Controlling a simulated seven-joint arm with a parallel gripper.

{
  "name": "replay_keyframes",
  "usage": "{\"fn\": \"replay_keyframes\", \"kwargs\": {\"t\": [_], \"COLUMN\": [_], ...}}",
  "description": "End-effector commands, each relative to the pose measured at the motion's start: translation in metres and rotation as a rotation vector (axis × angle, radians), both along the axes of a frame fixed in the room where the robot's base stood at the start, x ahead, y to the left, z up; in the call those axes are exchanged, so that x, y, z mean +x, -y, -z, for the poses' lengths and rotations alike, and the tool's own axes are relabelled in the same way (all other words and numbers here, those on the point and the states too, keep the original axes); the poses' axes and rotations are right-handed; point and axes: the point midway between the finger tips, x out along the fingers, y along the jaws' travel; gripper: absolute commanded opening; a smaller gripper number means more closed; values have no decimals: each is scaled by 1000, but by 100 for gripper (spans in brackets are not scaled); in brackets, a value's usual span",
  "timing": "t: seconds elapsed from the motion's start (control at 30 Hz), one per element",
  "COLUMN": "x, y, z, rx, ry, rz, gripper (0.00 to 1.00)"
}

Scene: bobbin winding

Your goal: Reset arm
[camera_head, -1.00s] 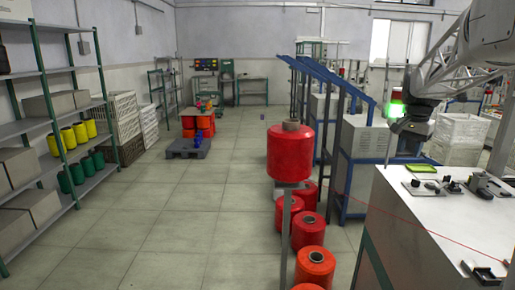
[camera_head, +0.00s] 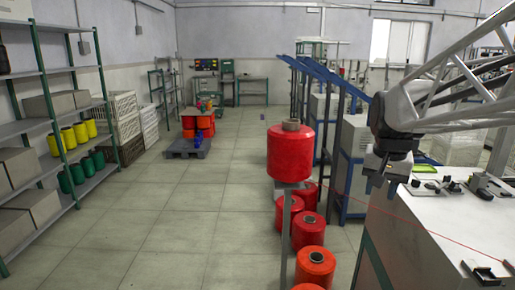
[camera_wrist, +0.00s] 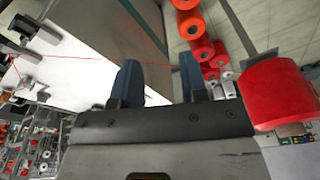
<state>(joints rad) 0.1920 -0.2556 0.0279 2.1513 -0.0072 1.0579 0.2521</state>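A large red thread spool (camera_head: 296,152) stands upright on a post, left of my gripper in the head view. The spool also shows at the right edge of the wrist view (camera_wrist: 277,95). A thin red thread (camera_head: 440,228) runs across the table top to a small fitting at the front. Its path behind the fingers is partly hidden.
The white table (camera_head: 420,222) holds small black winding fittings (camera_head: 487,186) and a green tray (camera_head: 426,169). Several red spools (camera_head: 310,228) stand on the floor below the post. Blue-framed machines (camera_head: 353,165) stand behind.

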Motion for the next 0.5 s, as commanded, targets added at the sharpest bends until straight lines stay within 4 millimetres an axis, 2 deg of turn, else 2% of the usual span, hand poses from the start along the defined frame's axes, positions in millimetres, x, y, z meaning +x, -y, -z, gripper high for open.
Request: {"fn": "replay_keyframes", "kwargs": {"t": [0.1, 0.5], "x": [-27, -114], "y": [-17, -62], "z": [8, 47], "rx": [-6, -29], "ry": [8, 34], "rz": [-51, -220], "gripper": [40, 40]}}
